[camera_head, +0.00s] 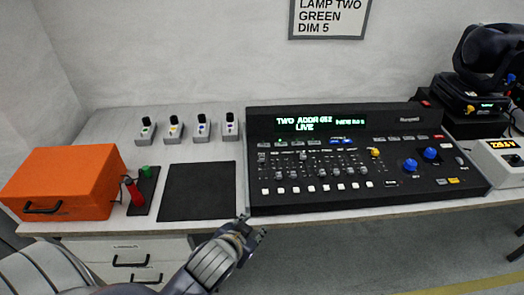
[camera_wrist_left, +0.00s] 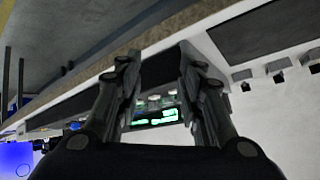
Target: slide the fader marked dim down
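The black lighting console (camera_head: 470,180) stands on the white table, with a lit green display (camera_head: 322,123) reading "TWO" and "LIVE". A row of several faders (camera_head: 308,172) crosses its left half, their caps at different heights. The fader labels are too small to read, so I cannot tell which one is marked dim. My left gripper (camera_head: 254,231) is in front of the table's front edge, below the console's front left corner, touching no fader. In the left wrist view its two fingers (camera_wrist_left: 157,75) are apart and empty, with the console display (camera_wrist_left: 155,118) showing between them. My right gripper is out of view.
Several small grey switch boxes (camera_head: 202,131) stand behind the mat. A moving-head lamp (camera_head: 487,65) and a white box (camera_head: 500,163) stand right. A wall sign (camera_head: 329,18) reads "DIM 5".

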